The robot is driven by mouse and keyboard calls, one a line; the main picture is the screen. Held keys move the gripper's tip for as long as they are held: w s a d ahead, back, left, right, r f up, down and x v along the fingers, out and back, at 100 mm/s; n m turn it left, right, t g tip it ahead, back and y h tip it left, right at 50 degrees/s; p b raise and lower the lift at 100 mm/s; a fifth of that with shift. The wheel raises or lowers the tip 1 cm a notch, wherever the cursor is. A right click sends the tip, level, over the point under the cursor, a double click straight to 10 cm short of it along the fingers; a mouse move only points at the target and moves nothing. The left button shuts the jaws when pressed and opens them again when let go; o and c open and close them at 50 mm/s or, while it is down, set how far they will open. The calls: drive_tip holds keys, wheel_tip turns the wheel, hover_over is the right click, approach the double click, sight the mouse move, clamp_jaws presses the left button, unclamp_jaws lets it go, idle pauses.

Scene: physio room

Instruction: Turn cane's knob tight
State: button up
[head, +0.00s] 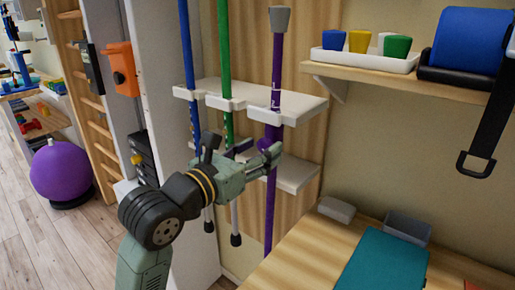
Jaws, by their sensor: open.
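A purple cane (276,65) with a grey top (279,18) stands upright in a slot at the right end of the white wall rack. White marks show on its shaft just above the upper shelf. My gripper (268,154) is open, with its fingers at the purple cane just below the upper shelf. I cannot tell whether the fingers touch the cane. A dark purple part (264,145) shows at the fingers, perhaps the knob, but it is small and partly hidden.
A blue cane (187,50) and a green cane (224,50) stand in the same white rack (305,108), left of the purple one. A wooden shelf (380,78) with coloured cups juts out at right. Below it, a table (310,262) holds a teal pad (382,262).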

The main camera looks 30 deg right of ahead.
drive_tip(key=c, duration=1.2)
clamp_jaws()
